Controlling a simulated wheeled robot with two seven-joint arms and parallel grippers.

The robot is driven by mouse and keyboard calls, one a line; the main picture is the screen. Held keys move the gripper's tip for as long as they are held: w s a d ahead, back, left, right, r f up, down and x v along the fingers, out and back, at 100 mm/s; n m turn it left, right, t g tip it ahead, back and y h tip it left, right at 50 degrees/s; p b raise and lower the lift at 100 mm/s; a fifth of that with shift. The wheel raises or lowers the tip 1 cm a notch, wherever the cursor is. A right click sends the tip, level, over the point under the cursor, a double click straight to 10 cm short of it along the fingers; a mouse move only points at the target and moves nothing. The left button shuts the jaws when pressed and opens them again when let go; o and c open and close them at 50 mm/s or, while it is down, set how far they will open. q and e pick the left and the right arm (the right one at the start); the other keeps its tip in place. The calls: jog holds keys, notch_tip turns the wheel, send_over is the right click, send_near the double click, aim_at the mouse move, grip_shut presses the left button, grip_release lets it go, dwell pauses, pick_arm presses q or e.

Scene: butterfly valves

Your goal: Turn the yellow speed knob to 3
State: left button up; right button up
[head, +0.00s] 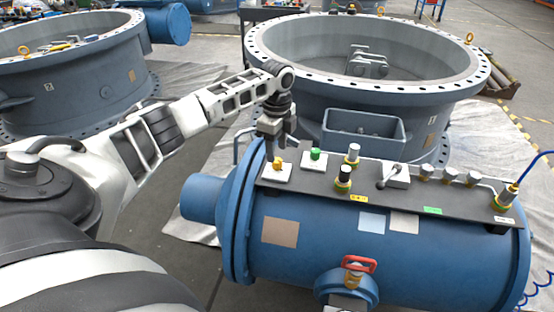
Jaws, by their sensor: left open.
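The yellow speed knob (277,162) sits on a small white plate (274,175) at the left end of the dark panel (325,187) on top of the blue cylinder. My left gripper (275,150) points down just above the knob, with its jaws open. Its fingers partly overlap the knob in the picture. I cannot tell whether they touch it. The scale numbers and the knob's setting are too small to read. My right gripper is out of view.
Right of the knob stand a green knob (316,154), a black-and-yellow fitting (343,178) and a grey lever (389,176). A blue hose (524,172) rises at the panel's right end. A large blue valve ring (370,95) stands behind, and a red handle (359,264) is in front.

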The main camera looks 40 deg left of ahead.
aim_at(277, 160)
pick_arm(q)
jog(key=shift+f, duration=1.95)
jog(key=c, duration=1)
